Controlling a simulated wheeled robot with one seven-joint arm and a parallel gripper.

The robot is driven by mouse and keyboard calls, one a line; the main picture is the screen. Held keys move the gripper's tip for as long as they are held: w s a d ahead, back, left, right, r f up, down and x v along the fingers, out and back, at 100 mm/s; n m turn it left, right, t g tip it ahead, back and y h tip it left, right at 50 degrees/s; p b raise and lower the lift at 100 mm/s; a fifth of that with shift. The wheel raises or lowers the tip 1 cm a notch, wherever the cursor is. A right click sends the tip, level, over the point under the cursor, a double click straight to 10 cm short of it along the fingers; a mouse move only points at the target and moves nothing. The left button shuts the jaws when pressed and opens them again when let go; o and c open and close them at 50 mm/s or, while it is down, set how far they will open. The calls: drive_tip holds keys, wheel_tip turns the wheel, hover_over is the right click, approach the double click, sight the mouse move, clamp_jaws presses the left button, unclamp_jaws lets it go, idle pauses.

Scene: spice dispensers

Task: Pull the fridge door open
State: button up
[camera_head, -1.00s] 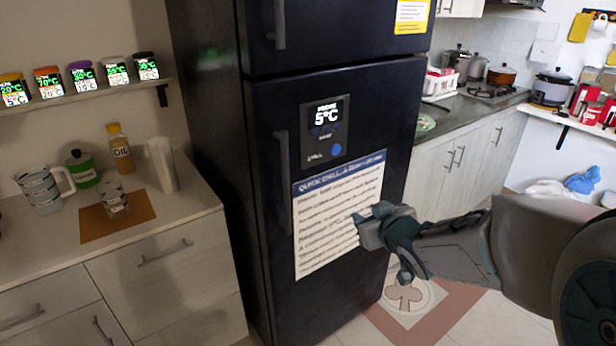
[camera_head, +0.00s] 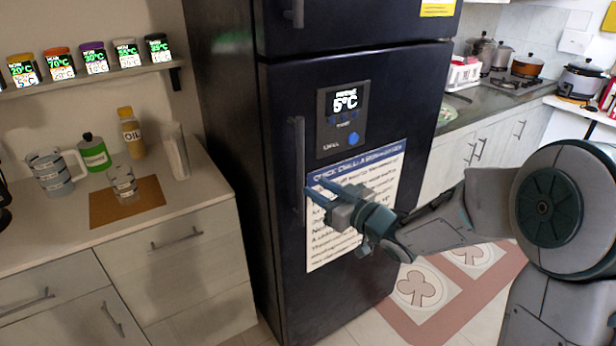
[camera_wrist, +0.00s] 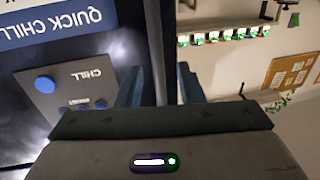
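The dark fridge door (camera_head: 285,260) is shut, with a display panel and a paper notice on its front. Its vertical handle (camera_head: 297,150) runs along the left side of the door. My gripper (camera_head: 316,186) is just right of the handle's lower half, in front of the notice, with its fingers pointing left. In the wrist view my gripper (camera_wrist: 160,88) has its two fingers apart. A dark vertical bar, apparently the handle (camera_wrist: 159,45), lines up with the gap between them. I cannot tell whether the fingers touch it.
The counter (camera_head: 190,205) at left holds a mug, bottles and a small glass on a brown mat. A shelf (camera_head: 110,73) of spice dispensers hangs above it. The fridge's upper door (camera_head: 350,30) is shut. Open floor (camera_head: 450,290) lies at the right, in front of the far cabinets.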

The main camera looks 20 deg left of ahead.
sight(303, 179)
drive_tip(key=x, duration=0.7)
drive_tip(key=shift+w+p, duration=0.2)
drive_tip(key=shift+p, duration=0.1)
